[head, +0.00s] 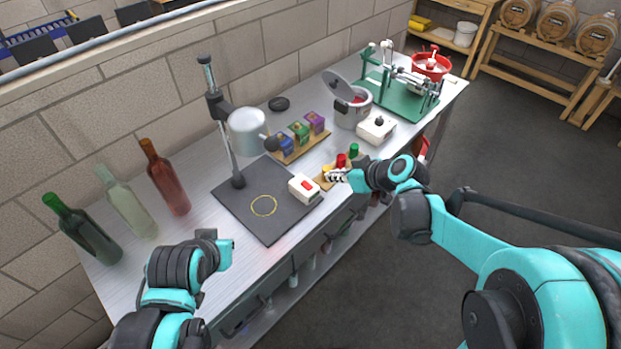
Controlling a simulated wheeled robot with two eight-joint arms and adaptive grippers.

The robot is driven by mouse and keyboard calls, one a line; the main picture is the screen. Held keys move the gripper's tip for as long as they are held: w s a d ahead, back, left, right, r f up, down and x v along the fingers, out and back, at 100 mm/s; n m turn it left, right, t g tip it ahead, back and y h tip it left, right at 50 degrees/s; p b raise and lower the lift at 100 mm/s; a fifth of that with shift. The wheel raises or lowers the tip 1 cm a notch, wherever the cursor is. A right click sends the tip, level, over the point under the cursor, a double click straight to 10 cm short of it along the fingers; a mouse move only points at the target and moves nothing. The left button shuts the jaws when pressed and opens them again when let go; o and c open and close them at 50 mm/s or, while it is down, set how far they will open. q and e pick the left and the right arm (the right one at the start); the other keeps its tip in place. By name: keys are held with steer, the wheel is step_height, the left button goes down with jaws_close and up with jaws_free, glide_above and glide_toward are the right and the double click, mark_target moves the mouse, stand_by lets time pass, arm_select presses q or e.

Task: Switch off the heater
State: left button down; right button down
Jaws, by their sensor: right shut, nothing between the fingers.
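A grey cylinder that looks like the heater (247,132) hangs from a dark upright stand over a dark mat (240,212) with a yellow ring on it. A white switch box with a red rocker (304,187) sits at the mat's right edge; I cannot tell the rocker's position. My right gripper (335,174) is shut and empty, just right of the switch box and apart from it, over a small wooden board with coloured caps.
Three bottles, green (82,229), pale (127,203) and red-brown (166,178), stand at the left. A red cap (341,160) and a green cap (354,150) stand by my right gripper. Behind are small boxes (299,132), a lidded pot (352,107) and a white knobbed box (376,131).

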steer(key=shift+w+a+f+n+y, duration=0.1)
steer(key=shift+w+a+n+y, duration=0.05)
steer(key=shift+w, duration=0.2)
steer(key=shift+w+a+f+n+y, duration=0.1)
steer(key=shift+w+n+y, duration=0.05)
steer(key=shift+w, duration=0.2)
steer(key=b, duration=0.3)
glide_above(310, 187)
step_height(310, 187, down, 6)
steer(key=shift+s+f, duration=0.1)
steer(key=shift+f, duration=0.15)
step_height(310, 187, down, 2)
steer(key=shift+f+b, duration=0.25)
steer(key=shift+b, duration=0.25)
steer(key=shift+f, duration=0.55)
